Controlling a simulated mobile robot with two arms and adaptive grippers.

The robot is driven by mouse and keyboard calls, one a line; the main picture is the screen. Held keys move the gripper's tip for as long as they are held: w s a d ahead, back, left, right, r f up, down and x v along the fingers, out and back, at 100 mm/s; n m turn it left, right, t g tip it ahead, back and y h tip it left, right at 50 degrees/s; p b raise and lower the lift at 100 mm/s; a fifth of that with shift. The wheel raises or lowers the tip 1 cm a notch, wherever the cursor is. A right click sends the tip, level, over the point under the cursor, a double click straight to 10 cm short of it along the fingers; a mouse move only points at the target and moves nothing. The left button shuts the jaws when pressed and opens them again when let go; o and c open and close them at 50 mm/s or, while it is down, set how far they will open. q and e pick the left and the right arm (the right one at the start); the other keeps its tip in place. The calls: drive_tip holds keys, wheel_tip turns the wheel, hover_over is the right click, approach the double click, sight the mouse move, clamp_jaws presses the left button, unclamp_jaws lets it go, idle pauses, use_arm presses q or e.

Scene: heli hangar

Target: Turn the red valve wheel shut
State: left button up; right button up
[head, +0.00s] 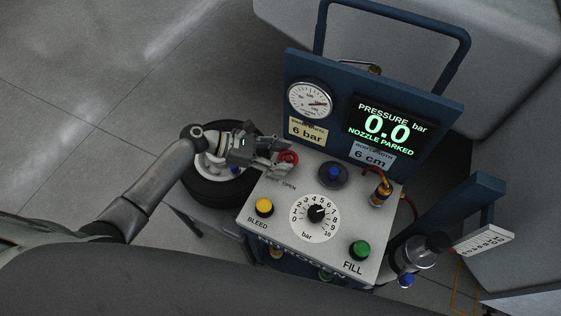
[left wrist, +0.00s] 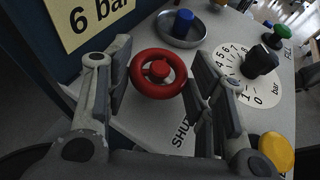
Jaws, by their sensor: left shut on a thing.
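The red valve wheel (head: 288,157) is at the back left corner of the grey panel top, beside printed lettering that ends in "OPEN". My left gripper (head: 276,161) reaches it from the left. In the left wrist view the wheel (left wrist: 157,75) shows as a red ring with a red hub, between the two fingers of my left gripper (left wrist: 158,92). The gripper is shut on the wheel. The lettering "SHUT" is partly hidden by the right finger. My right gripper is not in view.
The upright display (head: 386,127) reads 0.0 bar, nozzle parked. A wheel with a tyre (head: 222,196) lies behind my left forearm.

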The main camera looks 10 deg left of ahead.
use_arm(q)
drive_tip(key=m+g+b, duration=0.1)
drive_tip(key=m+g, duration=0.1)
drive_tip(key=w+m+g+b, duration=0.1)
drive_tip(key=g, duration=0.1)
drive_tip(key=shift+f+m+g+b, duration=0.1)
drive_tip(key=shift+m+g+b, duration=0.2)
drive_tip(key=shift+m+b, duration=0.1)
drive_tip(key=shift+m+g+b, duration=0.35)
drive_tip(key=shift+m+g, duration=0.25)
drive_tip(key=shift+g, duration=0.1)
drive_tip(key=o, duration=1)
drive_tip(key=shift+o, duration=0.2)
drive_tip(key=v, duration=1.2)
